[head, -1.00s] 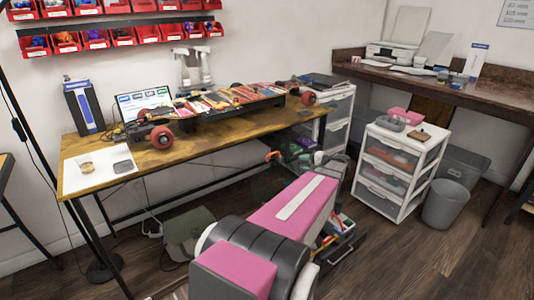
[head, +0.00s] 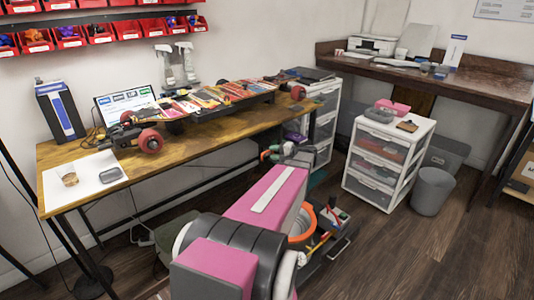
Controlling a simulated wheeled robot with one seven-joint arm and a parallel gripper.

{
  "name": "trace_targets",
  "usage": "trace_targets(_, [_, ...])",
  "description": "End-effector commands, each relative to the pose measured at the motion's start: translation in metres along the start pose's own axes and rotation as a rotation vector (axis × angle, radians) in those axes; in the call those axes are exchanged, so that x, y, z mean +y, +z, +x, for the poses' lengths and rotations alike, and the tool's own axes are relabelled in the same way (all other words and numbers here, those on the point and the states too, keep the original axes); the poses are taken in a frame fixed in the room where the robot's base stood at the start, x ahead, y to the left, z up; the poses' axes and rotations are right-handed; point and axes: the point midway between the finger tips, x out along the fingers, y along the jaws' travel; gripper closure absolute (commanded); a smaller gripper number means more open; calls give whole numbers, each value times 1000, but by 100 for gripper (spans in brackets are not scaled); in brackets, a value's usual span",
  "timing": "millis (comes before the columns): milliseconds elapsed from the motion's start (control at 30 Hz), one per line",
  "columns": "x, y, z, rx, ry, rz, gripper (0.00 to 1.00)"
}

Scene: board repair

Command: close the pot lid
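No pot or lid is clear by name in the head view. On the white mat (head: 51,190) at the left end of the wooden desk stand a small clear amber-tinted jar (head: 69,176) and, to its right, a flat grey oval piece (head: 111,174). The two are apart. I cannot tell whether they are the pot and its lid. My pink and grey arm fills the lower middle. Small dark, green and red shapes show beyond its far end, and I cannot make out my gripper or its fingers among them.
A skateboard (head: 212,101) with red wheels lies along the desk (head: 195,142). A white drawer unit (head: 388,172) with a pink box (head: 394,107) on top and a grey bin (head: 432,190) stand right. Open floor lies at lower right. An orange ring-shaped thing (head: 302,228) sits beside my arm.

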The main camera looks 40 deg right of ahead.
Motion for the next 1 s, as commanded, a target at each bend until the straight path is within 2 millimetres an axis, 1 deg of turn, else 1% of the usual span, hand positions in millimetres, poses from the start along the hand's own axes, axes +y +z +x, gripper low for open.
trace_targets(33, [0,0,9,-2,0,0,64])
trace_targets(100, [0,0,19,-1,0,0,64])
trace_targets(300, [0,0,35,0,0,0,64])
trace_targets(633, [0,0,38,1,0,1,64])
trace_targets(667, [0,0,38,1,0,1,67])
trace_targets(700, [0,0,38,1,0,1,80])
trace_targets(767, [0,0,38,0,0,0,99])
trace_targets(1000, [1,1,37,0,-3,-1,100])
